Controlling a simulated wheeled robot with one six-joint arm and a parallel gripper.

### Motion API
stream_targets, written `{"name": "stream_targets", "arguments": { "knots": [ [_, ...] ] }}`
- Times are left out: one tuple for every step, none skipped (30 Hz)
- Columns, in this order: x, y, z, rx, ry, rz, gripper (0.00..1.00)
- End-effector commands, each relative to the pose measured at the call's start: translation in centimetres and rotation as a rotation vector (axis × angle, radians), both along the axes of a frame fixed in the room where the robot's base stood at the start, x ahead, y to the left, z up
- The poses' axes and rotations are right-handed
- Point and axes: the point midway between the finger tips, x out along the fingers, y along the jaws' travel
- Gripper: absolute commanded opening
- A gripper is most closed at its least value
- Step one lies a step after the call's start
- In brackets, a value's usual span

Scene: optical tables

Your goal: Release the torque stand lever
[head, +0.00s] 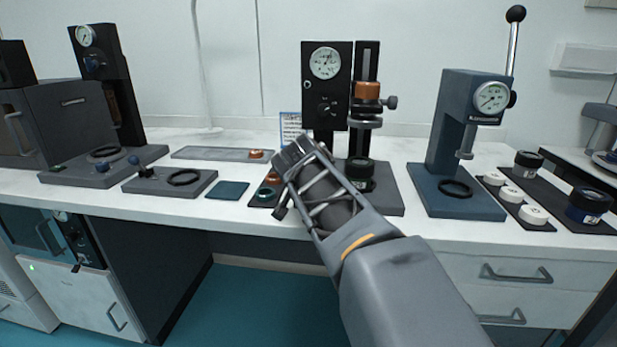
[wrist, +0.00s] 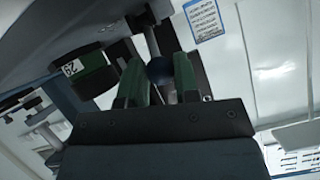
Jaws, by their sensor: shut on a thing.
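The torque stand (head: 340,75) is the tall black stand with a round white gauge at the middle of the bench. My gripper (head: 298,158) is in front of its lower left part in the head view. In the wrist view, my gripper (wrist: 160,78) has its two green fingers on either side of a dark round lever knob (wrist: 159,70) and is shut on it. A thin metal rod (wrist: 151,42) runs from near the knob up the picture. The knob and the lever are hidden behind my gripper in the head view.
A black labelled cylinder (head: 360,172) stands on the stand's base, close to my gripper. A blue press (head: 450,140) with an upright ball-topped lever stands to the right. A small sign (head: 290,128) stands behind. A blue mat (head: 228,190) lies to the left.

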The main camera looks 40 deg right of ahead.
Motion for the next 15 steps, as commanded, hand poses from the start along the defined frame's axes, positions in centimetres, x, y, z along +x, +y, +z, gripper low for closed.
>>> {"name": "stream_targets", "arguments": {
  "knots": [
    [-0.03, 0.00, -0.04, -0.001, -0.001, 0.000, 0.05],
    [-0.03, 0.00, -0.03, -0.001, -0.001, -0.001, 0.05],
    [-0.03, 0.01, -0.01, -0.001, -0.001, -0.001, 0.05],
    [-0.04, 0.01, 0.00, -0.001, -0.001, -0.001, 0.05],
    [-0.03, 0.00, 0.01, -0.001, -0.001, -0.001, 0.05],
    [-0.03, 0.00, 0.01, -0.001, -0.001, -0.001, 0.05],
    [-0.03, 0.00, 0.01, -0.001, -0.001, 0.000, 0.05],
    [-0.04, 0.01, 0.00, -0.001, -0.001, 0.000, 0.05],
    [-0.04, 0.01, 0.00, -0.001, -0.001, 0.000, 0.05],
    [-0.03, 0.01, -0.01, -0.001, -0.001, 0.000, 0.05],
    [-0.03, 0.01, -0.01, -0.001, -0.001, 0.000, 0.05],
    [-0.03, 0.01, -0.01, -0.001, -0.001, 0.000, 0.32],
    [-0.03, 0.01, -0.01, -0.001, -0.001, 0.000, 0.35],
    [-0.03, 0.01, -0.02, -0.001, -0.001, 0.000, 0.38],
    [-0.03, 0.01, -0.02, -0.001, -0.001, 0.000, 0.41]
  ]
}}
